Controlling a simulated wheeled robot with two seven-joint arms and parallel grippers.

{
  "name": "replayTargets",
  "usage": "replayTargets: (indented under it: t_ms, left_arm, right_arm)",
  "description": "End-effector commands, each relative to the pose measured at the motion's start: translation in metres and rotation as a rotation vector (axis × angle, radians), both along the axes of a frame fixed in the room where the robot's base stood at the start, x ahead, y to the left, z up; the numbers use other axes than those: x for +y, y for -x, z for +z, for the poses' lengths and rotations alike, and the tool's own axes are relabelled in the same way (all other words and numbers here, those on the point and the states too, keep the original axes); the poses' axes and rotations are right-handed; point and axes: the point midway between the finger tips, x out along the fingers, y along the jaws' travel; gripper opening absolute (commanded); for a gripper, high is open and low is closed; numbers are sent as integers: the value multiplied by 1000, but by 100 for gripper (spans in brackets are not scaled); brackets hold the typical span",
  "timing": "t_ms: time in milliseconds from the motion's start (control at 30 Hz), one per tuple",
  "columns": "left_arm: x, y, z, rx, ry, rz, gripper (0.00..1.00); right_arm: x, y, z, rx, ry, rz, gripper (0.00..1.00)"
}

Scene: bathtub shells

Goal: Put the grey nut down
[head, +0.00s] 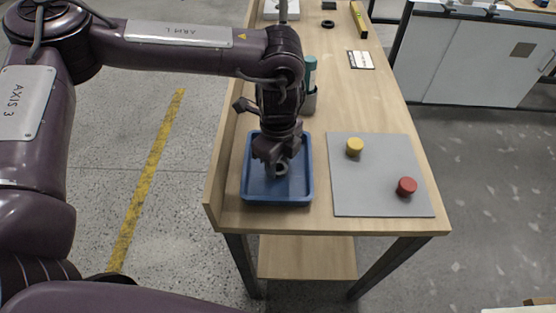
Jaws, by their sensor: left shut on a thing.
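My left gripper (278,165) points down over the blue tray (297,194) on the wooden table. It is shut on the grey nut (279,170), a small dark grey ring between its fingertips. The gripper hides part of the nut and the back part of the tray. I cannot tell whether the nut touches the tray floor. My right gripper is not in view.
A grey mat (375,185) right of the tray carries a yellow cylinder (354,146) and a red cylinder (406,186). A grey cup (309,102) with a teal item stands behind the tray. A white card (361,60) and yellow level (358,20) lie farther back.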

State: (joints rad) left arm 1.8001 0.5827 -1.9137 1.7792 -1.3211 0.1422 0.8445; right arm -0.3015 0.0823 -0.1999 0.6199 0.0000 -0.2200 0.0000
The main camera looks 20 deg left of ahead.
Motion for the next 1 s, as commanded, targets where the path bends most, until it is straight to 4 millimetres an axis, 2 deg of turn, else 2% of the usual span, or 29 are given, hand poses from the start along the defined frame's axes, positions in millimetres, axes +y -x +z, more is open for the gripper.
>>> replayTargets:
  t_ms: [33,200,567,667,867,1000]
  left_arm:
    - [0,0,-2,1,0,1,38]
    - [0,0,-1,1,0,1,58]
    - [0,0,5,-1,0,0,58]
    - [0,-1,19,-3,1,0,58]
    - [0,-1,62,-4,1,1,58]
    - [0,-1,93,-6,-1,0,58]
  right_arm:
    - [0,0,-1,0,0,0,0]
    - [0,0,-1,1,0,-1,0]
    - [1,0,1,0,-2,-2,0]
    - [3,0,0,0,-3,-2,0]
    - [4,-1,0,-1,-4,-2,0]
    - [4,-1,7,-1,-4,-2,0]
